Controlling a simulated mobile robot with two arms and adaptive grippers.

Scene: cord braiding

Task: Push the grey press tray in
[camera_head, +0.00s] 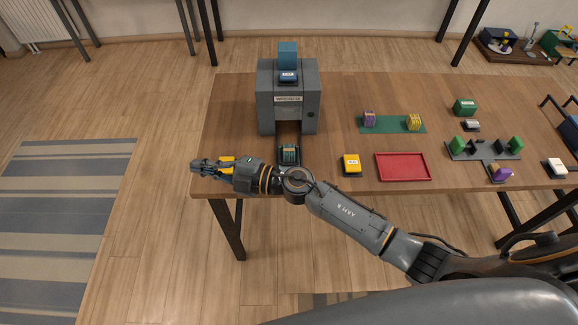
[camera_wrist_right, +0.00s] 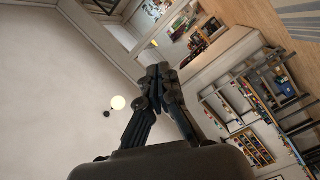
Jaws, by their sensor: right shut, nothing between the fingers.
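The grey press (camera_head: 266,115) stands at the left end of the wooden table. Its dark grey press tray (camera_head: 297,162) sticks out of the front opening, with a dark block with teal stripes (camera_head: 289,152) on it. My right gripper (camera_head: 196,166) points left at the table's front left corner, left of the tray. It is shut and empty, and its closed fingers also show in the right wrist view (camera_wrist_right: 158,78). My right forearm passes just in front of the tray and may hide its front edge. My left gripper is not in view.
Right of the tray lie a yellow block (camera_head: 351,165) and a red tray (camera_head: 403,179). Behind them a green mat (camera_head: 391,125) holds a purple bundle (camera_head: 369,118) and a yellow bundle (camera_head: 414,122). A dark stand with green blocks (camera_head: 483,155) is further right.

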